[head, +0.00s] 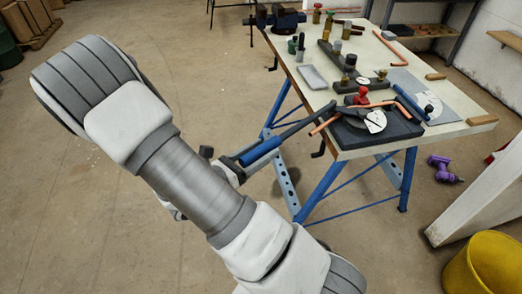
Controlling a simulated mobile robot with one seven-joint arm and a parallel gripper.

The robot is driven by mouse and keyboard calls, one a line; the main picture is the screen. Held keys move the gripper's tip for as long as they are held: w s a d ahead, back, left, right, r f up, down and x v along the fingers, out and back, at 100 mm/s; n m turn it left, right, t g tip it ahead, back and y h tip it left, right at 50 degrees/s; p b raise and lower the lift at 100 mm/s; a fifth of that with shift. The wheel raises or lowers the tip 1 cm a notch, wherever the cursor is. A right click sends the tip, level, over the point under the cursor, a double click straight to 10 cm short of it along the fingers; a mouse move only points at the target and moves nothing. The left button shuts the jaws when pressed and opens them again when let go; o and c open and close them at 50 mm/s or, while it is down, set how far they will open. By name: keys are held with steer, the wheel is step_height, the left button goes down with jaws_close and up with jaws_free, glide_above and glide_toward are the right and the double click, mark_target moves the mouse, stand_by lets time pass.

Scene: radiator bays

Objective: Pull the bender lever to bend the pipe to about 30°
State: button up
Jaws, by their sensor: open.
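The pipe bender (376,122) sits on a dark block (350,136) at the near corner of the workbench, with a pale round former and a red part. A copper pipe (326,124) passes through it; its bend is too small to judge. The bender lever (298,128) reaches out left past the bench edge and ends in a blue grip (262,151). A second blue handle (410,103) lies right of the former. My gripper (236,166) is open at the grip's left end, partly hidden behind my arm. I cannot tell whether its fingers surround or touch the grip.
The workbench (315,83) stands on blue trestles and carries a grey tray (312,77), fittings, bottles and loose copper pipes. A vice (277,18) is at the far end. A purple drill (444,169) and a yellow bucket (486,265) are at right.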

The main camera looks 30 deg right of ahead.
jaws_close()
stand_by(0.4)
stand_by(1.1)
